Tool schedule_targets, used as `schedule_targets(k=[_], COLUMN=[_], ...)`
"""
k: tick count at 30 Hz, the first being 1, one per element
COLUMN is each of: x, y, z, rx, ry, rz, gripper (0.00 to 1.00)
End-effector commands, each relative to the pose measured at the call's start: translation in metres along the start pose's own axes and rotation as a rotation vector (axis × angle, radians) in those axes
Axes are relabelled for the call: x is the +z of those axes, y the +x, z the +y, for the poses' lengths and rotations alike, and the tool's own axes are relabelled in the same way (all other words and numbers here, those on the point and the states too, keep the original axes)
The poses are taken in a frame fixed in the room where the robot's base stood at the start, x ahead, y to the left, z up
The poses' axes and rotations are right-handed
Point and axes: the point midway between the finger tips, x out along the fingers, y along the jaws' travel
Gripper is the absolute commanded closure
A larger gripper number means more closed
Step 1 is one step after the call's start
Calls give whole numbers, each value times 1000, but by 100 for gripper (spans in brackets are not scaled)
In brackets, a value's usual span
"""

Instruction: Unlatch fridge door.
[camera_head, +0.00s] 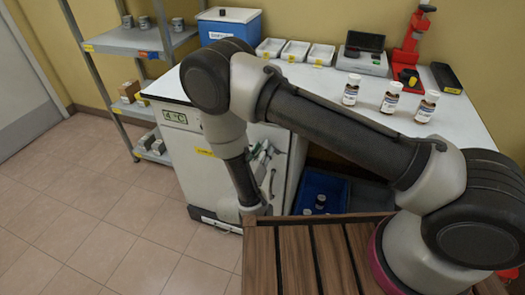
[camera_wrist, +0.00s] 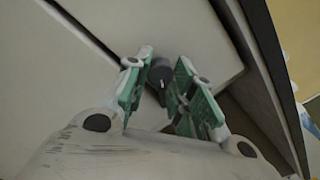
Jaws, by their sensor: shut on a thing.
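The fridge (camera_head: 200,165) is a white under-counter unit with a small temperature display on its front, and its door looks shut. In the head view my gripper (camera_head: 262,158) is at the right part of the fridge front, partly hidden by my arm. In the wrist view my gripper (camera_wrist: 165,66) has its green-padded fingers on either side of a dark grey latch knob (camera_wrist: 160,74) and is shut on it. The knob sits beside a dark seam between white panels. In the head view the knob is hidden. A dark vertical handle (camera_head: 272,182) shows below my gripper.
The white worktop (camera_head: 335,108) above carries several bottles, white trays (camera_head: 295,50), a blue box (camera_head: 228,25) and a red stand (camera_head: 410,45). A blue crate (camera_head: 322,188) lies right of the fridge. A metal shelf (camera_head: 125,45) stands left. The tiled floor (camera_head: 110,215) in front is clear.

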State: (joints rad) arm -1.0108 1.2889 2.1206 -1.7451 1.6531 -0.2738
Motion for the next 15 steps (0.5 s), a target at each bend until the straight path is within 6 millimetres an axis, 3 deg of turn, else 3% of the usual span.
schedule_targets(k=[15], x=[-2], y=[-1], z=[0], rx=[11], ry=[-433], rz=[-14], gripper=[99])
